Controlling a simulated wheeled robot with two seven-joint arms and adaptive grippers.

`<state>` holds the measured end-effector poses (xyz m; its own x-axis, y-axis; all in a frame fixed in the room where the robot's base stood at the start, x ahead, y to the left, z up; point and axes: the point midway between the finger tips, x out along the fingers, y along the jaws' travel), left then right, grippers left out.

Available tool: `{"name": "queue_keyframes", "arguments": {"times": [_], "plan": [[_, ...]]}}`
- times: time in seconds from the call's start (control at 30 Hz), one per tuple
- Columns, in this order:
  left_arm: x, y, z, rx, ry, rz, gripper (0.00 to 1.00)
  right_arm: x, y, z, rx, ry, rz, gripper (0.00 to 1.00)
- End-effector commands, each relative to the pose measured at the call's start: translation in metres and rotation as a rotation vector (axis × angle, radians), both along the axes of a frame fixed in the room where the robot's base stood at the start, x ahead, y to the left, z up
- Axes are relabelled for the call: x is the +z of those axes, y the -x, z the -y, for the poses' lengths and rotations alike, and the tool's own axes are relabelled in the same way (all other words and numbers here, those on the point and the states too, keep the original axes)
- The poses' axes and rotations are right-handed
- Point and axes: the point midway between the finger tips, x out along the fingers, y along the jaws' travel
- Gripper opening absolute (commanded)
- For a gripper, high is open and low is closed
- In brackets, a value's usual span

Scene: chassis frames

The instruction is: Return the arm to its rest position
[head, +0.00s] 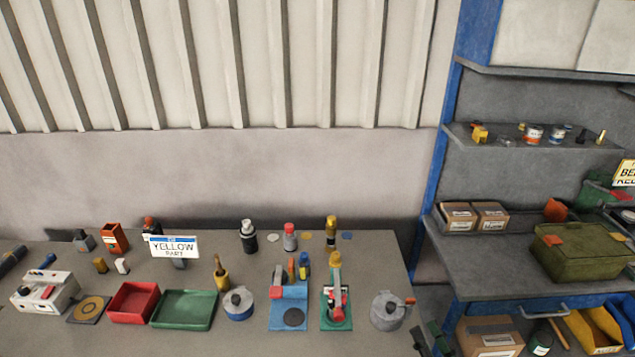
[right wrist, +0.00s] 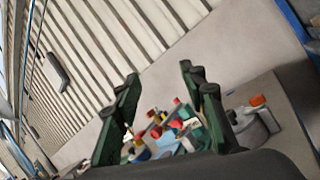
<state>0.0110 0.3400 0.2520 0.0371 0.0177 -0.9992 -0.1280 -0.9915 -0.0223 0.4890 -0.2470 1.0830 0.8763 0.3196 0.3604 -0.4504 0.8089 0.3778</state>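My right gripper (head: 428,334) shows at the bottom edge of the head view, just right of the grey table (head: 350,280) and in front of the blue-framed shelf unit. Only its dark green finger parts show there. In the right wrist view the gripper's two fingers (right wrist: 160,78) stand wide apart with nothing held between them. The table's small items appear beyond and below the fingers in that view, apart from them. My left gripper is not in the head view.
A grey lidded pot (head: 387,312) stands near the table's right edge. Cardboard boxes (head: 490,338) and a yellow bin (head: 597,328) sit low in the shelf unit, beside the gripper. A green case (head: 583,255) rests on its worktop. The wall above the table is clear.

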Motion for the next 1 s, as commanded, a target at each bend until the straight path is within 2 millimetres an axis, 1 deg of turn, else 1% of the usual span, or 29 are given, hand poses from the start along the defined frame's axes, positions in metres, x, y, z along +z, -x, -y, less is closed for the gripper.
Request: {"name": "queue_keyframes", "arguments": {"times": [0.03, 0.07, 0.17, 0.2, 0.27, 0.3, 0.37, 0.4, 0.43, 0.47, 0.5, 0.57, 0.6, 0.7, 0.8, 0.9, 1.0], "plan": [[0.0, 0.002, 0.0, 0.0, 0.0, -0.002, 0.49, -0.006, -0.002, 0.015, -0.028, -0.091, -0.051, 0.38], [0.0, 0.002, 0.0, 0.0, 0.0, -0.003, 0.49, -0.011, -0.004, 0.026, -0.047, -0.158, -0.087, 0.38], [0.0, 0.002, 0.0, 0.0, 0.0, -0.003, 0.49, -0.036, -0.008, 0.066, -0.126, -0.422, -0.221, 0.38], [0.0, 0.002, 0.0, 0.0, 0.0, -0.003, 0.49, -0.052, -0.008, 0.085, -0.166, -0.555, -0.284, 0.38], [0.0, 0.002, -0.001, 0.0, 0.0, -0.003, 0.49, -0.082, -0.003, 0.111, -0.234, -0.769, -0.38, 0.38], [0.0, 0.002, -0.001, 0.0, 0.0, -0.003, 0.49, -0.104, 0.003, 0.126, -0.284, -0.914, -0.441, 0.38], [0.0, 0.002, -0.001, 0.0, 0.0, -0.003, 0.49, -0.14, 0.016, 0.144, -0.363, -1.129, -0.526, 0.38], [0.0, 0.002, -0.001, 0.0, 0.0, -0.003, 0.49, -0.165, 0.027, 0.153, -0.422, -1.272, -0.58, 0.38], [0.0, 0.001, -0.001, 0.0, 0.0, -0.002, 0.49, -0.184, 0.037, 0.158, -0.47, -1.377, -0.617, 0.38], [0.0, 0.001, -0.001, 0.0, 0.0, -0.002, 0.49, -0.203, 0.048, 0.162, -0.518, -1.479, -0.652, 0.38], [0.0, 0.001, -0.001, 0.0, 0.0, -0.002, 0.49, -0.227, 0.063, 0.164, -0.586, -1.608, -0.692, 0.38], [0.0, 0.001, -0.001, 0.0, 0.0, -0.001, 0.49, -0.257, 0.087, 0.163, -0.685, -1.777, -0.741, 0.38], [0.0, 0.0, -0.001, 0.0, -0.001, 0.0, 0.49, -0.274, 0.102, 0.16, -0.746, -1.871, -0.766, 0.38], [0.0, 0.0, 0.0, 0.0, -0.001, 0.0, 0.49, -0.306, 0.135, 0.151, -0.888, -2.051, -0.809, 0.38], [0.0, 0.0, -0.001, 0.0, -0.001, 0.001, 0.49, -0.328, 0.164, 0.141, -1.014, -2.185, -0.832, 0.38], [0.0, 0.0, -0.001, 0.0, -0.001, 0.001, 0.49, -0.344, 0.191, 0.13, -1.136, -2.289, -0.847, 0.38], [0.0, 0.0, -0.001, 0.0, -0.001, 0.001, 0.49, -0.356, 0.215, 0.119, -1.253, -2.372, -0.853, 0.38]]}}
